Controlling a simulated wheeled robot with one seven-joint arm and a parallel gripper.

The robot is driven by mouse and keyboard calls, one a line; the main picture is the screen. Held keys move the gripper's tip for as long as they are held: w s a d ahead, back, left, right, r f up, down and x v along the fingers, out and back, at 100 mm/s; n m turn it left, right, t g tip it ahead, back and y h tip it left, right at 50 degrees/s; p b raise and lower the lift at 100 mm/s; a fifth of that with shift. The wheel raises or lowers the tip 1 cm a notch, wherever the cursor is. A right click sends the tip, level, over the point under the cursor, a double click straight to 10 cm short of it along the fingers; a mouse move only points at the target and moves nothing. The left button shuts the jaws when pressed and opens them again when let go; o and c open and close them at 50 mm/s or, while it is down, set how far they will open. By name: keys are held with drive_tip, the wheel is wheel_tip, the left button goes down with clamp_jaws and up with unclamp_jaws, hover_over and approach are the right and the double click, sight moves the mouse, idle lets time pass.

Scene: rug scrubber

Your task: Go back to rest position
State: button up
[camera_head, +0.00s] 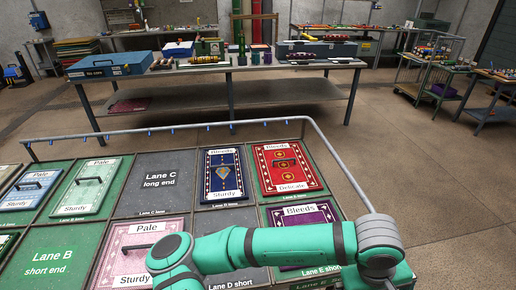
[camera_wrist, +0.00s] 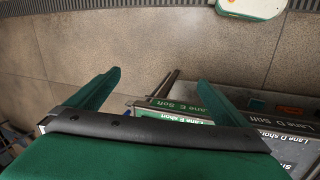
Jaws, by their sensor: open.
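My gripper (camera_wrist: 158,88) shows in the wrist view with its two green fingers spread wide and nothing between them. It hangs beside the edge of the lane table, whose Lane E labels (camera_wrist: 175,108) lie beyond the fingers. In the head view my green and grey arm crosses the front right of the lane table, over its near lanes. The gripper itself cannot be made out in the head view.
The lane table has a raised metal rail (camera_head: 190,126). Rug samples lie in it, including a red one (camera_head: 286,168) and a blue one (camera_head: 226,174); Lane C (camera_head: 155,183) is bare. A workbench (camera_head: 215,69) stands behind. Floor at right (camera_head: 440,160) is clear.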

drive_tip(key=s+d+r+m+h, duration=0.2)
drive_tip(key=d+r+h, duration=0.7)
drive_tip(key=d, duration=0.5)
drive_tip(key=w+r+n+t+h, duration=0.3)
drive_tip(key=w+r+t+h, duration=0.2)
drive_tip(key=w+r+h, duration=0.15)
drive_tip(key=w+a+f+n+t+y, duration=0.3)
drive_tip(key=w+a+f+n+t, duration=0.15)
drive_tip(key=a+t, duration=0.35)
drive_tip(key=s+a+f+n+t+y, duration=0.25)
drive_tip(key=a+f+t+y, duration=0.25)
drive_tip(key=a+f+y, duration=0.55)
drive_tip(key=s+a+f+m+g+y, duration=0.1)
drive_tip(key=s+a+f+y, duration=0.1)
drive_tip(key=s+a+f, duration=0.4)
drive_tip(key=s+a+f+y, duration=0.1)
drive_tip(key=s+a+f, duration=0.25)
drive_tip(key=a, duration=0.35)
drive_tip(key=s+a+f+m+g+y, duration=0.1)
drive_tip(key=s+a+f+m+y, duration=0.1)
drive_tip(key=s+a+m, duration=0.5)
drive_tip(key=s+a, duration=0.3)
drive_tip(key=s, duration=0.3)
drive_tip(key=shift+s+f, duration=0.3)
drive_tip(key=shift+s, duration=0.05)
